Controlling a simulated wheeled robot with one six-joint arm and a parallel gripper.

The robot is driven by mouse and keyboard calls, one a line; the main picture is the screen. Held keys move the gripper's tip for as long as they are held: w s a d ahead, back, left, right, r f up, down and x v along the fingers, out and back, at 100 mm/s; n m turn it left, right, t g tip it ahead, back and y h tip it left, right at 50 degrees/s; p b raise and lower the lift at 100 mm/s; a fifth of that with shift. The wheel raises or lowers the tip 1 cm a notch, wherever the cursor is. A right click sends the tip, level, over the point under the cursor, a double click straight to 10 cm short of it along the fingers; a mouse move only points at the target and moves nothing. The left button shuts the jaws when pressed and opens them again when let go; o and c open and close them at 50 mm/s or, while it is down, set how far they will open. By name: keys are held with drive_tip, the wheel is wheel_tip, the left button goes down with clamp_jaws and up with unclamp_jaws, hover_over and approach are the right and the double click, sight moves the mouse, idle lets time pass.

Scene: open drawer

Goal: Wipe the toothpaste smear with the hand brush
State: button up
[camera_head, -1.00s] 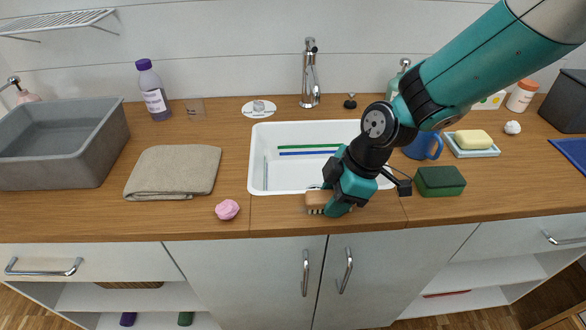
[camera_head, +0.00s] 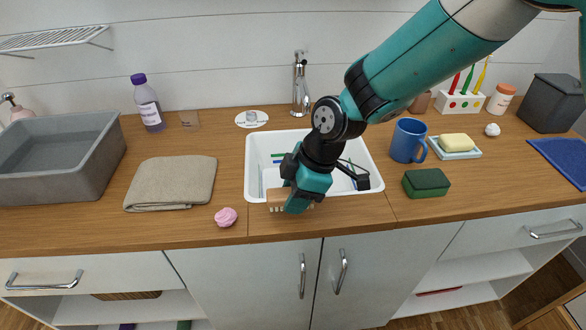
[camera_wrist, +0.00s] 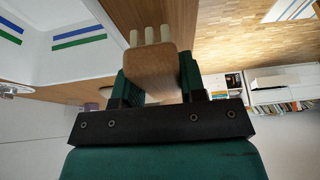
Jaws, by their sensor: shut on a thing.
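The hand brush (camera_head: 277,196) has a light wooden back and pale bristles. In the head view it sits at the counter strip in front of the white sink, bristles down. My gripper (camera_head: 300,198) is shut on the brush. In the wrist view the brush block (camera_wrist: 153,72) is clamped between the green fingers of my gripper (camera_wrist: 160,85), with pale bristle tufts beyond it. Whether the bristles touch the counter is hard to tell. I see no toothpaste smear in either view; the brush and gripper hide part of the counter there.
The white sink (camera_head: 253,165) lies behind the brush. A pink lump (camera_head: 226,217) and a folded beige towel (camera_head: 172,183) are to the left. A green sponge (camera_head: 426,183), blue mug (camera_head: 407,141) and soap dish (camera_head: 470,154) are to the right. The counter's front edge is close.

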drive_tip(key=shift+r+p, duration=1.5)
drive_tip(key=shift+r, duration=1.05)
